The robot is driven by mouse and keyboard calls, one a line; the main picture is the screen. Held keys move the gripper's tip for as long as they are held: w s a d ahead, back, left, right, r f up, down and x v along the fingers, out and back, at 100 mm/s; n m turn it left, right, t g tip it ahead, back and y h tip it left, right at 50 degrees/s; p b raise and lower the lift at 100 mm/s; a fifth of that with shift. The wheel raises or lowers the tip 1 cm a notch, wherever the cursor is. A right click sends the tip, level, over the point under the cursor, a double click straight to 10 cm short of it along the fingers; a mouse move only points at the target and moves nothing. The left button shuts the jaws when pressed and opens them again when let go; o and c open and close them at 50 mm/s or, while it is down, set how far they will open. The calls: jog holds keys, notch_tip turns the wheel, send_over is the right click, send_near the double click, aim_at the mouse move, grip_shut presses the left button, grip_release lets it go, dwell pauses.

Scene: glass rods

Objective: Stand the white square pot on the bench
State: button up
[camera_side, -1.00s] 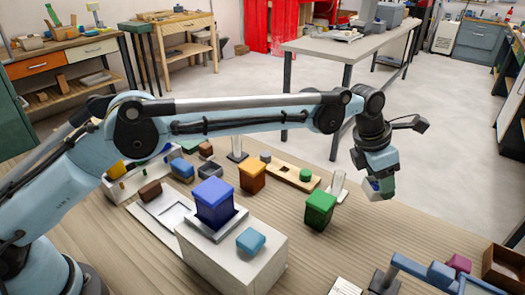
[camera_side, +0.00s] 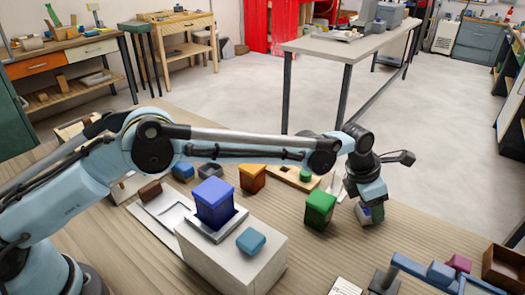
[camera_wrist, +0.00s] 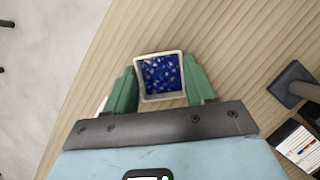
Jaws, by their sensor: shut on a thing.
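The white square pot (camera_wrist: 162,98) is between the green fingers of my gripper (camera_wrist: 161,82) in the wrist view. Speckled blue filling shows inside its white rim. The fingers press on its left and right sides. In the side view my gripper (camera_side: 371,214) points down, low over the wooden bench (camera_side: 335,262), just right of the green pot. The pot is mostly hidden there by the fingers, and I cannot tell whether its base touches the bench.
A green square pot (camera_side: 320,210) stands close on the left. A blue pot (camera_side: 214,203) sits on a white block (camera_side: 230,262), beside a light blue block (camera_side: 251,241). A blue clamp-like fixture (camera_side: 425,272) and a wooden box (camera_side: 503,268) are at right. Bare bench lies in front.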

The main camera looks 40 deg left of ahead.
jog(key=o, duration=1.2)
jog(key=shift+c, duration=0.2)
jog(key=v, duration=1.2)
jog(key=s+a+r+m+t, duration=0.1)
jog(key=s+a+r+m, duration=0.2)
jog(key=a+r+m, duration=0.45)
jog(key=s+a+m+t+y, duration=0.2)
jog(key=s+a+m, duration=0.9)
jog(key=a, duration=0.5)
jog(key=s+a+f+m+t+y, duration=0.1)
jog(key=s+a+f+m, duration=0.5)
jog(key=s+m, duration=0.2)
jog(key=shift+s, duration=0.3)
jog(key=shift+m, duration=0.25)
